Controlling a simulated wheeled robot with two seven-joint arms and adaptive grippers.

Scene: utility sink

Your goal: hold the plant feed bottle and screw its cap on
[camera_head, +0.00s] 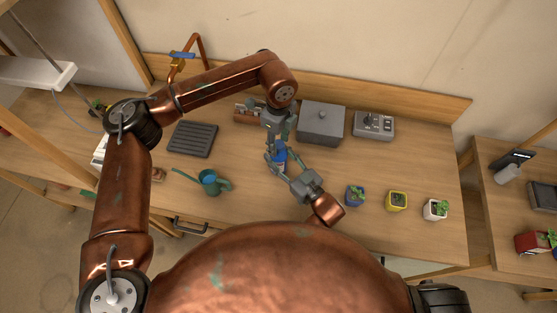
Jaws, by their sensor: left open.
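The plant feed bottle (280,157) is a small blue shape near the middle of the bench, mostly hidden between my two grippers. My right gripper (281,168) reaches up from the lower right, with its fingers on either side of the bottle, and looks shut on it. My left gripper (277,141) points down from above, right over the top of the bottle, with its jaws open. The cap cannot be made out; the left gripper covers that spot. Whether the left fingers touch the bottle cannot be told.
A grey box (321,123) and a grey device with knobs (374,125) stand behind to the right. A teal watering can (211,183) and a dark ribbed tray (193,139) lie left. Blue (355,196), yellow (397,201) and white (435,210) plant pots line the front right.

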